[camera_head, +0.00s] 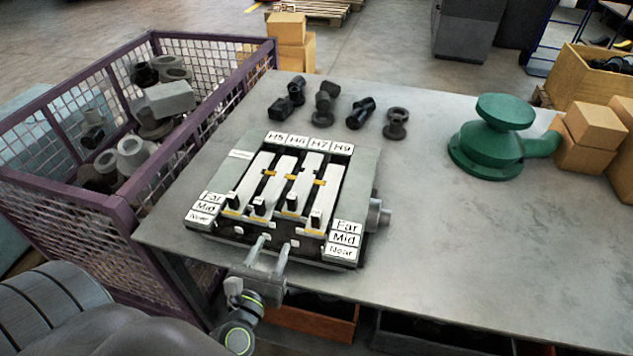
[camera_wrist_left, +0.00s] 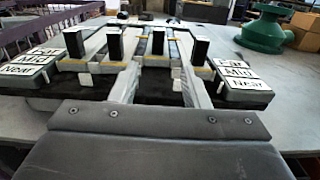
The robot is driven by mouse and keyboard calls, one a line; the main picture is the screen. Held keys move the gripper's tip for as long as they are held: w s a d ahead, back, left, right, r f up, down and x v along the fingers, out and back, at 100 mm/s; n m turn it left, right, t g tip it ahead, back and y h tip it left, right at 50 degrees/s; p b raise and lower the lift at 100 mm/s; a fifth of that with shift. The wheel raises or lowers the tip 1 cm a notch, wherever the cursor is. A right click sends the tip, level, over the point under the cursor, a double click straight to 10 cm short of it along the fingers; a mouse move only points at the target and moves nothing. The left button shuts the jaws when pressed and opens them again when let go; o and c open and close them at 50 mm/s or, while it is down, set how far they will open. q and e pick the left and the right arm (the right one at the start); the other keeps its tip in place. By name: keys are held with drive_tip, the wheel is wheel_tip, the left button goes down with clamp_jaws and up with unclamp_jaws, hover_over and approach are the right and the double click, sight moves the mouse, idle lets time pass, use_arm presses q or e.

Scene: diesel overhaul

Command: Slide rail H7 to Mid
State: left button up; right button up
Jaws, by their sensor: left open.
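The slide board (camera_head: 368,170) lies on the table, with rails labelled H5, H6, H7 and H9 from left to right. Rail H7 is the third; its black upright handle (camera_head: 292,203) sits a little farther back than its neighbours' handles, seemingly near the Far row. That handle also shows in the left wrist view (camera_wrist_left: 158,40). Far, Mid and Near labels (camera_head: 344,240) stand on both sides. My left gripper (camera_head: 276,242) is open and empty at the board's near edge, its fingers pointing toward the rails. In the wrist view, H7's handle stands ahead, between the finger lines, apparently untouched. My right gripper is not in view.
Handles of H6 (camera_head: 259,207) and H9 (camera_head: 316,218) flank H7 closely. Several dark parts (camera_head: 396,123) stand behind the board. A green flanged part (camera_head: 487,146) is at the right. A purple mesh crate (camera_head: 120,203) is at the left. The table's right front is clear.

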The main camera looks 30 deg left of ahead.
use_arm(q)
drive_tip(key=p, duration=0.5)
approach(290, 202)
drive_tip(key=shift+w+a+r, duration=0.1)
drive_tip(key=shift+w+r, duration=0.2)
drive_tip(key=shift+w, duration=0.65)
drive_tip(key=p+x, duration=0.1)
drive_tip(key=x, duration=0.3)
drive_tip(key=p+x, duration=0.1)
drive_tip(key=x, duration=0.4)
drive_tip(key=shift+w+a+f+p, duration=0.1)
drive_tip(key=shift+w+f+p, duration=0.15)
drive_tip(key=shift+p, duration=0.05)
drive_tip(key=shift+x, duration=0.75)
clamp_jaws()
drive_tip(key=shift+f, duration=0.1)
